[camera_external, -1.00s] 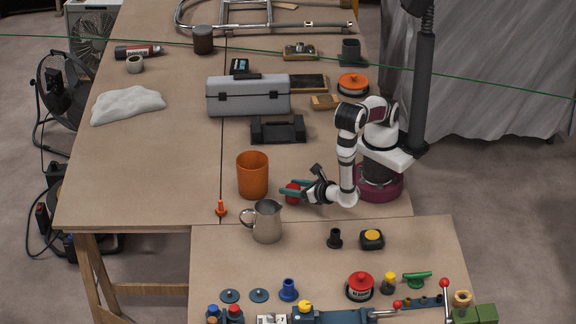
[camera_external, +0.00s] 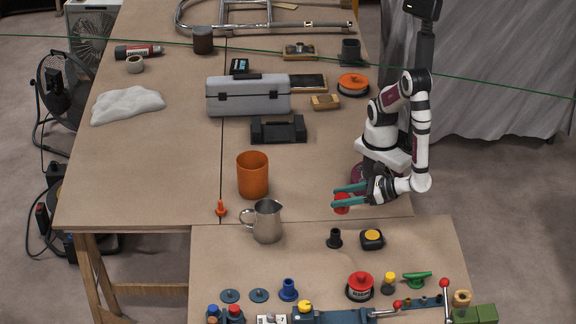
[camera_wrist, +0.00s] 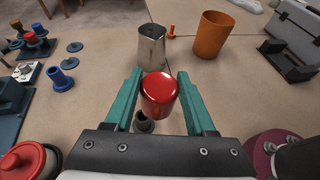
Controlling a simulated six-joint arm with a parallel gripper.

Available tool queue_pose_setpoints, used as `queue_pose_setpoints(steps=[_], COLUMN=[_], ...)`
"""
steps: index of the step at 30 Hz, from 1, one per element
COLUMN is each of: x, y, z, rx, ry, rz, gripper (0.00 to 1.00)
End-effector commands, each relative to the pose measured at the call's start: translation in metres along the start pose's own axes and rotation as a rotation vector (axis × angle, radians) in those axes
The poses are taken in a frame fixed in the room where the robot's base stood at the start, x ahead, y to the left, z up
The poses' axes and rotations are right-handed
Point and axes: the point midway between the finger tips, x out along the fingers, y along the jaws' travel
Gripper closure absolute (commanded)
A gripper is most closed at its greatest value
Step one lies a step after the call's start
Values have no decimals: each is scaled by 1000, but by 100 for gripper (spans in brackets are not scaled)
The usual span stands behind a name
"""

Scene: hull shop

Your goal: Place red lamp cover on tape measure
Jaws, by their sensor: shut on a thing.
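The red lamp cover (camera_external: 342,207) is between the green fingers of my gripper (camera_external: 335,197), above the near-right edge of the big table. In the wrist view the shiny red lamp cover (camera_wrist: 159,95) stands between the two fingers, and my gripper (camera_wrist: 158,75) is shut on it. The tape measure (camera_external: 372,239), a black body with a yellow round top, lies on the front table. It is in front of and to the right of the lamp cover, apart from it. I cannot make it out in the wrist view.
A black flanged part (camera_external: 335,239) stands left of the tape measure, and a metal pitcher (camera_external: 267,222) farther left. An orange cup (camera_external: 252,175) stands behind the pitcher. A red-topped round container (camera_external: 360,286) and a yellow-topped part (camera_external: 389,284) are nearer the front.

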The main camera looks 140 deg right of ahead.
Motion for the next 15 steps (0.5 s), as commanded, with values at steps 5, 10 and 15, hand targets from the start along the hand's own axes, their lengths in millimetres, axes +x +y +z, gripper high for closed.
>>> queue_pose_setpoints(steps=[5, 10, 15], x=[-72, -88, -74], y=[10, 7, 6], z=[-25, -47, -79], rx=[-75, -104, -103], ry=[13, 13, 13], rz=[174, 222, 222], gripper=[97, 97, 97])
